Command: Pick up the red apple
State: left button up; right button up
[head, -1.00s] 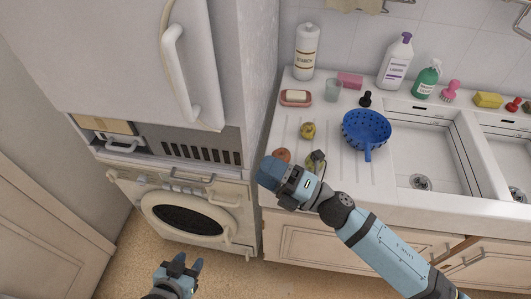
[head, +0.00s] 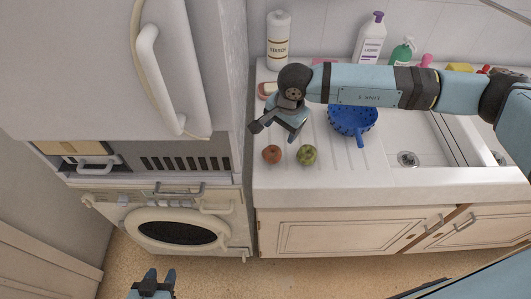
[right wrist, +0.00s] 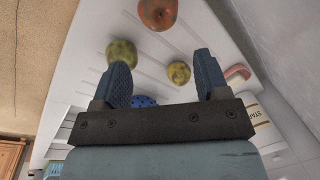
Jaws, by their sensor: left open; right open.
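The red apple (head: 271,154) lies on the white counter near its front left corner. It also shows at the top edge of the right wrist view (right wrist: 157,13), partly cut off. My right gripper (head: 276,131) is open and empty, above and behind the apple. In the right wrist view my right fingers (right wrist: 160,62) are spread, with the apple beyond their tips. My left gripper (head: 160,280) is open and empty, low in front of the washing machine.
A green fruit (head: 307,155) lies just right of the apple. A yellow-green fruit (right wrist: 179,73) shows between my right fingers. A blue colander (head: 353,120) stands to the right, before the sink. A starch bottle (head: 278,40) stands at the back. The fridge (head: 90,70) rises at left.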

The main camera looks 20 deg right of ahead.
aim_at(274, 149)
jog(key=f, duration=0.2)
jog(key=f+p, duration=0.1)
jog(key=f, duration=0.2)
jog(key=w+a+f, duration=0.1)
jog(key=f, duration=0.1)
jog(key=shift+f, duration=0.3)
jog(key=f, duration=0.1)
jog(key=f+p, duration=0.2)
jog(key=f, duration=0.1)
jog(key=shift+w+a, duration=0.25)
jog(key=shift+a, duration=0.05)
jog(key=shift+w+f, duration=0.1)
jog(key=shift+f, duration=0.55)
jog(key=c, duration=0.6)
